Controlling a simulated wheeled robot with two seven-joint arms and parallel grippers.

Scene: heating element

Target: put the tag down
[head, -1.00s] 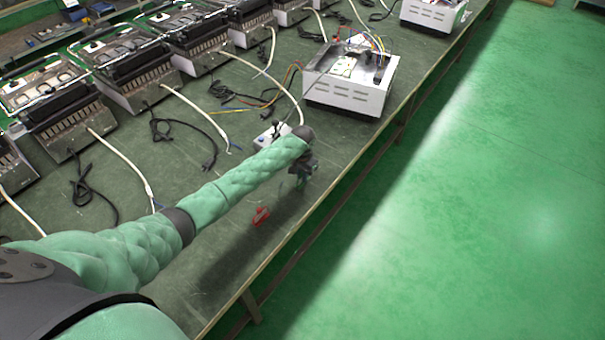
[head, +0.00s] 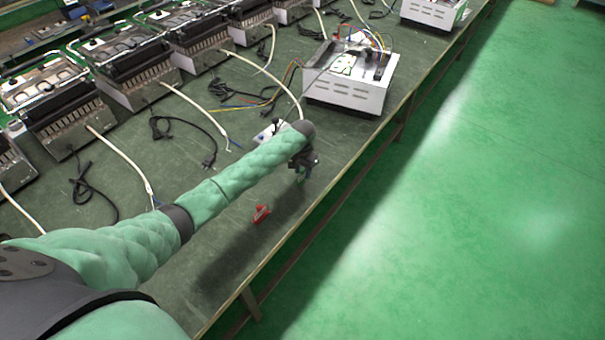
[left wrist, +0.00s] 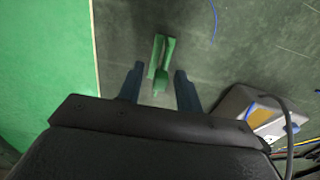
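A green tag, forked like a clip, shows in the left wrist view (left wrist: 161,62) between and just beyond my fingertips. In the head view the green tag (head: 301,175) is a small patch under my left gripper (head: 303,160), near the table's front edge. In the left wrist view the two fingers of my left gripper (left wrist: 160,88) stand apart, with a gap on each side of the tag. The tag appears to be at the table top; contact is hard to tell. A red tag (head: 261,214) lies on the table nearer to me. My right gripper is not in view.
A white heating unit (head: 345,92) with wires stands beyond the gripper. A small pale box (head: 270,132) is just behind my arm. Several dark units with cables line the table's far side. The green table (head: 235,255) is bare around the red tag.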

